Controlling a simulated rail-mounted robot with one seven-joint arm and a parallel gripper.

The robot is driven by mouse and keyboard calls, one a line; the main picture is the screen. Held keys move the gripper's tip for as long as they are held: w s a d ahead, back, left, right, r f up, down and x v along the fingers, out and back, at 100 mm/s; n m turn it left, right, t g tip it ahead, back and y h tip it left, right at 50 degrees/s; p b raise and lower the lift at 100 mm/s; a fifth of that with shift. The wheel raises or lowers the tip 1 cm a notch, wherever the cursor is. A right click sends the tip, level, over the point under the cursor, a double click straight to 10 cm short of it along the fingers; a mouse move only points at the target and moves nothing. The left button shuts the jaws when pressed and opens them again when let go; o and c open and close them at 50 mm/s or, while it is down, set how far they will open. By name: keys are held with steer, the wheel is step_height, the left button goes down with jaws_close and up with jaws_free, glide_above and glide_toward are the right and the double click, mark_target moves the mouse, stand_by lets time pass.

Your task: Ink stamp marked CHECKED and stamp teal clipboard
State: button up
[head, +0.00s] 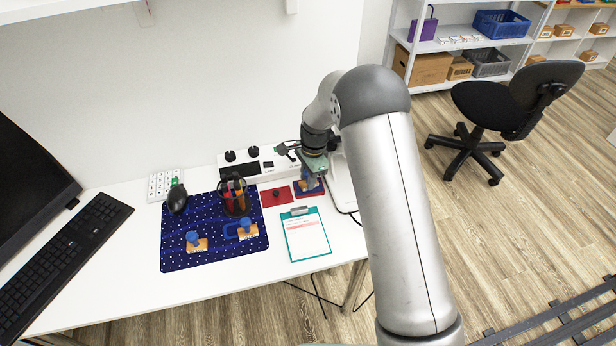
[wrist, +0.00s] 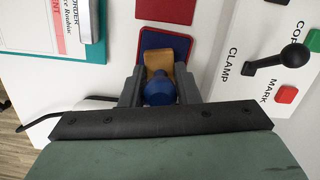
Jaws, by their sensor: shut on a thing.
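My gripper (head: 310,183) is shut on a stamp with a blue knob (wrist: 159,88) and a tan wooden block (wrist: 158,58). Its label does not show. The stamp is at the dark blue ink pad with a red rim (wrist: 150,40); I cannot tell if it touches the pad. The pad also shows under my gripper in the head view (head: 318,191). The teal clipboard (head: 289,239) holds a white and pink paper and lies in front of the pad; part of it shows in the wrist view (wrist: 96,52). Two other blue-knobbed stamps (head: 197,243) (head: 248,231) stand on the mat, labels unreadable.
A pen cup (head: 235,203) and mouse (head: 177,200) are on the dotted blue mat (head: 185,260). A white panel with a black lever (wrist: 292,57) stands close to my gripper. A keyboard (head: 65,255) lies left.

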steer(key=shift+s+f, duration=0.1)
steer(key=shift+r+p, duration=2)
steer(key=shift+r, duration=1.6)
